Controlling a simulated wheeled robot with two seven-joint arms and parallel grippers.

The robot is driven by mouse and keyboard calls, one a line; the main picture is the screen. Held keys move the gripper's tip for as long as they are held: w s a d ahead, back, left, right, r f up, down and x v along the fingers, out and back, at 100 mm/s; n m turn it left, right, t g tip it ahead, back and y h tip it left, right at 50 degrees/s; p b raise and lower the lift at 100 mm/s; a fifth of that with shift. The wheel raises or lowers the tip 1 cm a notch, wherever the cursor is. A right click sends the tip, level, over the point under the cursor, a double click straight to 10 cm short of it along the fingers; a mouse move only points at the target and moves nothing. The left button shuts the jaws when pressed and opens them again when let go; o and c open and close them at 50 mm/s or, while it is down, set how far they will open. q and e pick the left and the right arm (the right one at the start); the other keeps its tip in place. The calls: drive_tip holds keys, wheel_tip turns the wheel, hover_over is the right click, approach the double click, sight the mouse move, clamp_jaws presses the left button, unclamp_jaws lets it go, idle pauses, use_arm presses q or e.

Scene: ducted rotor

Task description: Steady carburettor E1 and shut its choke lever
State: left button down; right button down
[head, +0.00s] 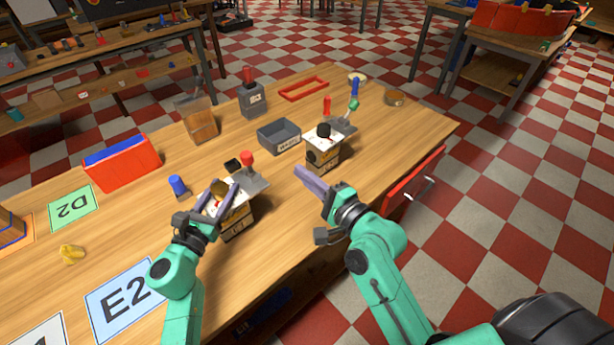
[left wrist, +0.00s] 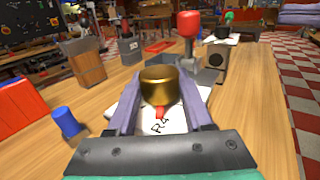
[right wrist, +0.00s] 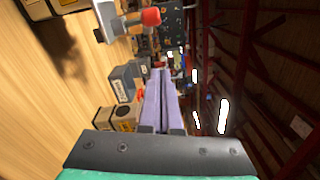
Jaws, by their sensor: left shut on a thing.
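A box-like unit (head: 236,222) with a white top and a brass cap stands near the table's front edge; its front label is too small to read. My left gripper (head: 222,196) is shut on the brass cap (left wrist: 160,86); the white top in front of it reads R4 and has a small red tab (left wrist: 160,112). Just behind stands a lever with a red knob (head: 247,158) on a grey base. A similar unit with a black knob (head: 323,131) stands further right. I cannot tell which is carburettor E1. My right gripper (head: 302,174) is shut and empty, in the air between the units.
A grey bin (head: 279,137) lies behind the units. A blue peg (head: 178,186) and a red-and-blue box (head: 120,165) are at the left. A red frame (head: 303,89) lies at the back. An E2 card (head: 125,298) lies at the front left. A red drawer (head: 414,190) sticks out at right.

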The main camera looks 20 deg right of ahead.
drive_tip(key=shift+s+d, duration=0.25)
drive_tip(key=shift+s, duration=0.25)
use_arm(q)
drive_tip(key=shift+c, duration=1.1)
unclamp_jaws()
drive_tip(key=shift+w, duration=0.15)
use_arm(e)
drive_tip(key=shift+w, duration=0.15)
